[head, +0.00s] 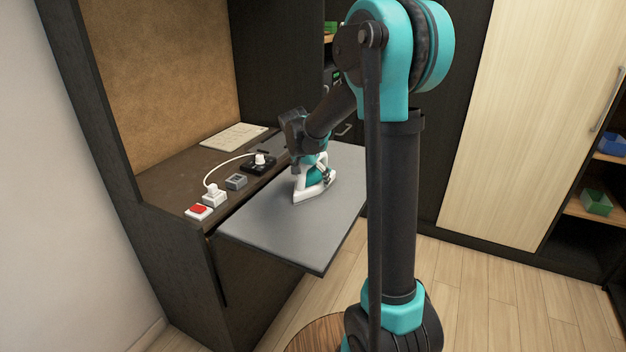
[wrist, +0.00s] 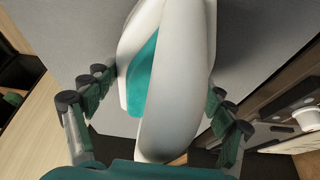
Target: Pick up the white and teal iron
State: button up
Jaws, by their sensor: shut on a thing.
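The white and teal iron (head: 308,191) is over the grey board, with its pointed end toward the front left. I cannot tell whether its base touches the board or is just above it. My gripper (head: 318,170) is at the iron from above, and the arm partly hides the iron's back. In the wrist view the iron's white and teal body (wrist: 175,85) fills the middle. My gripper's fingers (wrist: 160,97) are on both sides of it, shut on it.
The grey pull-out board (head: 265,225) is otherwise bare. On the dark counter to its left are a red switch (head: 199,211), a white plug (head: 213,196) with a cord, a grey block (head: 236,182), a black socket (head: 259,164) and a flat pad (head: 234,136). A partition rises behind.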

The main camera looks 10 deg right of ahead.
notch_tip(320, 180, up, 24)
dwell(1.2)
